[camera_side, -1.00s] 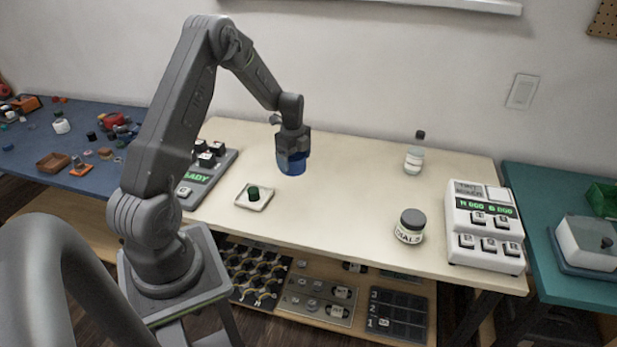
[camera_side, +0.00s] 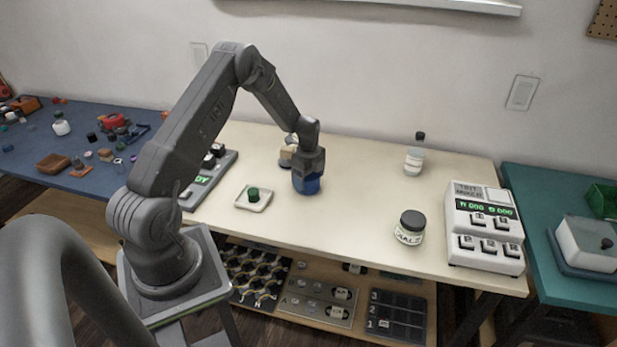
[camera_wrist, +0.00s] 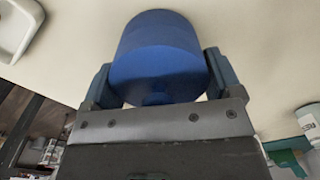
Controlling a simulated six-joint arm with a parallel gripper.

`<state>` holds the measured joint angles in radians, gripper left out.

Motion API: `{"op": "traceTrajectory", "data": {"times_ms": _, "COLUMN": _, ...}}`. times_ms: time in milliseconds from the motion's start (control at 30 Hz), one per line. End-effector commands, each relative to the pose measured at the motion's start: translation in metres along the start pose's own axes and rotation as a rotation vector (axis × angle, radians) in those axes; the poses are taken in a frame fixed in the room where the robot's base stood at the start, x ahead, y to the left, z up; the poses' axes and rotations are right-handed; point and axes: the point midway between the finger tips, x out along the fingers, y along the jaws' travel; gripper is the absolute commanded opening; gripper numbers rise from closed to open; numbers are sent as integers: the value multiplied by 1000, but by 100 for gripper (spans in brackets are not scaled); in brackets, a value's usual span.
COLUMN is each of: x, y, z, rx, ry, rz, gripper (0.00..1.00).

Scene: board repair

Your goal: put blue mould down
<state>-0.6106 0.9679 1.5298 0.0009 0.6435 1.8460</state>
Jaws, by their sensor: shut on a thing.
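The blue mould (camera_side: 307,185) is a round, dark blue cylinder. It is in my gripper (camera_side: 308,176), which points down over the cream table near its middle in the side view. The mould's lower end is at or just above the table top; I cannot tell whether it touches. In the wrist view the blue mould (camera_wrist: 157,58) fills the space between the two fingers of my gripper (camera_wrist: 158,80), one on each side of it. The gripper is shut on it.
A white dish (camera_side: 254,199) with a green piece (camera_side: 253,194) lies left of the mould. A beige-topped item (camera_side: 287,155) stands just behind my gripper. A dark-lidded jar (camera_side: 410,228), a bottle (camera_side: 414,160) and a white button machine (camera_side: 484,228) stand to the right. The table between is clear.

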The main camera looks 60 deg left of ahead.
Motion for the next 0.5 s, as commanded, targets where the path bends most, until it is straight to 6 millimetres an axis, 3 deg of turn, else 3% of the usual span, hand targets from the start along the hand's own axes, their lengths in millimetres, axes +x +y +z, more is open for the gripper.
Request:
{"op": "traceTrajectory", "data": {"times_ms": 67, "x": 3, "y": 0, "z": 0, "rx": 0, "ry": 0, "rz": 0, "gripper": 57}}
{"op": "traceTrajectory", "data": {"times_ms": 100, "x": 2, "y": 0, "z": 0, "rx": 0, "ry": 0, "rz": 1, "gripper": 88}}
{"op": "traceTrajectory", "data": {"times_ms": 200, "x": 2, "y": 0, "z": 0, "rx": 0, "ry": 0, "rz": 1, "gripper": 98}}
{"op": "traceTrajectory", "data": {"times_ms": 500, "x": -1, "y": 0, "z": 0, "rx": 0, "ry": 0, "rz": -1, "gripper": 100}}
